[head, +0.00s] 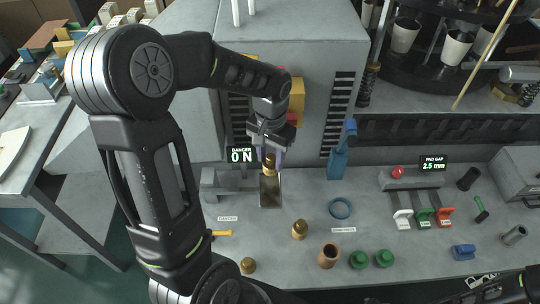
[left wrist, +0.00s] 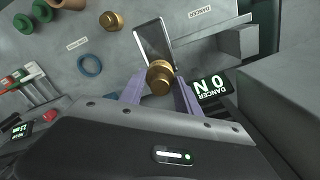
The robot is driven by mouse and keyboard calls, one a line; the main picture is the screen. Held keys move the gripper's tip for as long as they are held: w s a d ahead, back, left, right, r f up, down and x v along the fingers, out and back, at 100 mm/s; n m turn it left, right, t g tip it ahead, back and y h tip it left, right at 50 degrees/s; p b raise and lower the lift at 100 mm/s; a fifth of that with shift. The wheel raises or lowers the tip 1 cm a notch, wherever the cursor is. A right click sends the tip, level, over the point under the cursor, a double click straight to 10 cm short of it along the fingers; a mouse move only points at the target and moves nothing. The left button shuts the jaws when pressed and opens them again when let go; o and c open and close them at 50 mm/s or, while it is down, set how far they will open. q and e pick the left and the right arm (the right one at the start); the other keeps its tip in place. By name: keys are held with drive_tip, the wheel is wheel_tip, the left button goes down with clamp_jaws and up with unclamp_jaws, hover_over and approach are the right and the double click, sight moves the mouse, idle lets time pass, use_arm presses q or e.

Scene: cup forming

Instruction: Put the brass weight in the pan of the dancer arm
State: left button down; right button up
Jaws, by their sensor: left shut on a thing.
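A brass weight (head: 269,161) is held upright between the fingers of my left gripper (head: 271,156); it also shows in the left wrist view (left wrist: 160,77). My left gripper is shut on it, above the pan of the dancer arm (head: 270,192). The pan is a flat grey metal tray, also in the left wrist view (left wrist: 151,42). A gap between weight and pan cannot be judged surely. The dancer display (head: 241,155) reads 0 N. Two other brass weights stand on the bench, one in front of the pan (head: 299,230) and one nearer (head: 248,265). My right gripper is not clearly seen.
The grey machine housing (head: 310,110) rises close behind. Coloured levers (head: 423,217) stand at right.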

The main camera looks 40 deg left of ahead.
sight(270, 167)
use_arm(q)
drive_tip(key=shift+a+f, duration=0.15)
drive_tip(key=shift+a, duration=0.05)
drive_tip(key=shift+f+b, duration=1.85)
drive_tip(key=shift+f, duration=0.35)
drive_tip(key=shift+f+b, duration=1.15)
drive_tip(key=shift+f, duration=0.2)
idle(0.4)
idle(0.5)
drive_tip(key=c, duration=0.8)
unclamp_jaws()
drive_tip(key=shift+o, duration=0.5)
drive_tip(key=o, duration=0.4)
